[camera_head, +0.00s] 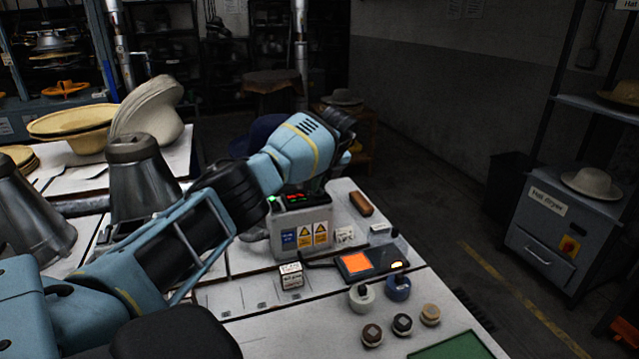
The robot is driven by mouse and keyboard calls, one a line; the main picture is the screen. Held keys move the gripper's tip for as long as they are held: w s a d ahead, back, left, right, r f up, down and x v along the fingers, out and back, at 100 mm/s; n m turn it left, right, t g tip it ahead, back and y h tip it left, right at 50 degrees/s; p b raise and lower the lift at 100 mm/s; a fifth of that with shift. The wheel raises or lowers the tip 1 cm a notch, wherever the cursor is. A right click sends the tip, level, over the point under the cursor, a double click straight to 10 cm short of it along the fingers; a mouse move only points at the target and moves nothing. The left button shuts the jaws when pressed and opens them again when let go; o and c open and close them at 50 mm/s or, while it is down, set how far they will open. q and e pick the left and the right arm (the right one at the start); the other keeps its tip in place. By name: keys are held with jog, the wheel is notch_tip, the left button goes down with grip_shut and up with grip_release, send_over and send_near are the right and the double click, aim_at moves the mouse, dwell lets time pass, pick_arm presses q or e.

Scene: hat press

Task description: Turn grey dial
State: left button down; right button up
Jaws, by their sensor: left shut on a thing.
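The grey control box (303,229) stands on the white worktop, with yellow warning stickers on its front and lit red and green displays on its top. My left arm comes in from the left, and its wrist bends down over the box. My left gripper (321,183) is at the box's top, mostly hidden behind my wrist. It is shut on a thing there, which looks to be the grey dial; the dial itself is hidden. My right gripper is not in view.
Metal hat forms (139,180) and straw hats (75,121) stand left. A hat dryer (555,232) stands right.

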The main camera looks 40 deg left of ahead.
pick_arm(q)
jog(key=shift+r, duration=0.1)
jog(key=c, duration=1.5)
grip_release()
jog(key=v, duration=0.7)
jog(key=shift+r+p, duration=0.3)
jog(key=shift+p, duration=0.1)
jog(key=shift+d, duration=0.15)
